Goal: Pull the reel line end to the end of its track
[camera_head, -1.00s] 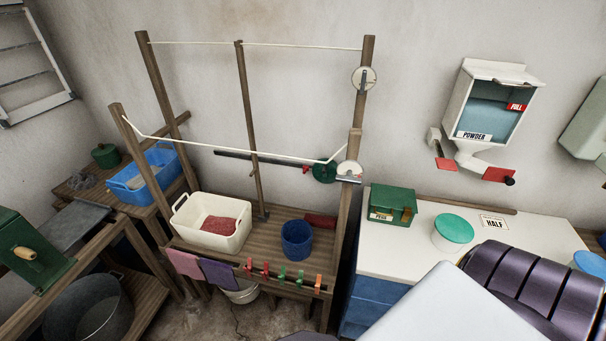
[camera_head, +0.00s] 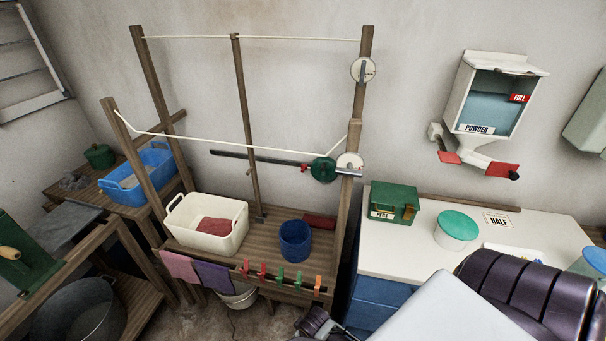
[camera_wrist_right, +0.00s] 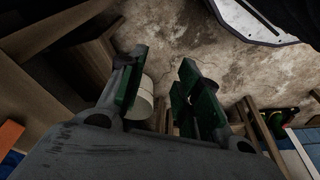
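A green disc (camera_head: 322,169) with a small red piece (camera_head: 305,167) at its left sits at the right end of a dark horizontal bar (camera_head: 245,157), which looks like the track. A white line (camera_head: 225,141) sags from the left front post towards the disc and rises to the right post. A white reel (camera_head: 350,163) is on that post. I cannot tell which piece is the line end. My right gripper (camera_wrist_right: 160,88) is open and empty in the right wrist view, its green-padded fingers apart above the floor. My left gripper is not in view.
The wooden stand holds a white basin (camera_head: 205,224), a blue bucket (camera_head: 296,241) and several pegs along its front edge. A white counter (camera_head: 400,255) with a green box (camera_head: 394,203) stands at right. A pale bucket (camera_wrist_right: 143,100) shows beyond my right fingers.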

